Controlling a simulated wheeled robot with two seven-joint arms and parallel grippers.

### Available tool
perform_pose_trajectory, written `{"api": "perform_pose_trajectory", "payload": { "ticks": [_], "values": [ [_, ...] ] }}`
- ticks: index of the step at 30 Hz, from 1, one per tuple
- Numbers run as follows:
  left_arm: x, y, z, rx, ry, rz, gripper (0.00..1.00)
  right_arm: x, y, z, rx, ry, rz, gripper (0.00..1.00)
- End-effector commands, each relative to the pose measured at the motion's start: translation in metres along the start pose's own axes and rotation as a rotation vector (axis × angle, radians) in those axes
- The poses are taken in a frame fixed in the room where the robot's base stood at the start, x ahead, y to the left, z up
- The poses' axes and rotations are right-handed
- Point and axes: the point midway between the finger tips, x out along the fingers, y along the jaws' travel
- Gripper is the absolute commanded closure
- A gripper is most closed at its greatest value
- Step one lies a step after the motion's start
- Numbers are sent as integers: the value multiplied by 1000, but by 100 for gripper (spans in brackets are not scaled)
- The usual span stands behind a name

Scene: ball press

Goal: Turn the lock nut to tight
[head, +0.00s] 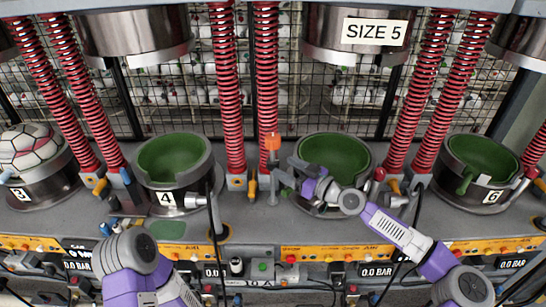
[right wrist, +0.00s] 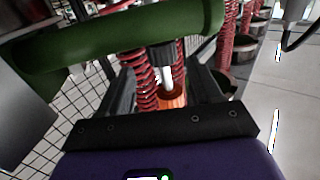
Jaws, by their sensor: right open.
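An orange knob-like part (head: 270,142) tops a thin grey post left of the middle green bowl in the head view. I cannot tell for sure that it is the lock nut. In the right wrist view, an orange part (right wrist: 172,98) with a pale rod and dark cap shows beyond and between my fingers. My right gripper (head: 285,180) is at the left front rim of the middle bowl (head: 335,155), beside the post. The same gripper in the wrist view (right wrist: 168,90) has its fingers apart with nothing clearly held.
Bowl station 4 (head: 172,158) is left and station 6 (head: 482,158) right. Red springs (head: 226,85) rise between stations. A ball (head: 28,148) sits at station 3. The SIZE 5 press head (head: 355,35) hangs above the middle bowl. An orange control strip (head: 300,253) runs along the front.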

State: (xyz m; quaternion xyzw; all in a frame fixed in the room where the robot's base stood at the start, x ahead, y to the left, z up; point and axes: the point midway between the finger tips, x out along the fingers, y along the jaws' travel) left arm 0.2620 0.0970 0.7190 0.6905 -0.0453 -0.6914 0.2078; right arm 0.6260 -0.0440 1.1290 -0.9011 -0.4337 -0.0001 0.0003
Motion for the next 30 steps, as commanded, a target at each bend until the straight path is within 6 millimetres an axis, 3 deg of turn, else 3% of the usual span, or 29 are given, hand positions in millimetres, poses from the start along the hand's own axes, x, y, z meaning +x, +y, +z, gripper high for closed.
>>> {"api": "perform_pose_trajectory", "payload": {
  "ticks": [10, 22, 30],
  "values": [
    [-4, 1, 0, 0, 0, 0, 100, 51, -1, -1, 1, 0, -2, 36],
    [-4, 1, 0, 0, 0, 0, 100, 59, -1, 1, 1, -1, -1, 36],
    [-4, 1, 0, 0, 0, 0, 100, 59, -1, 0, 1, -1, -1, 77]
  ]
}}
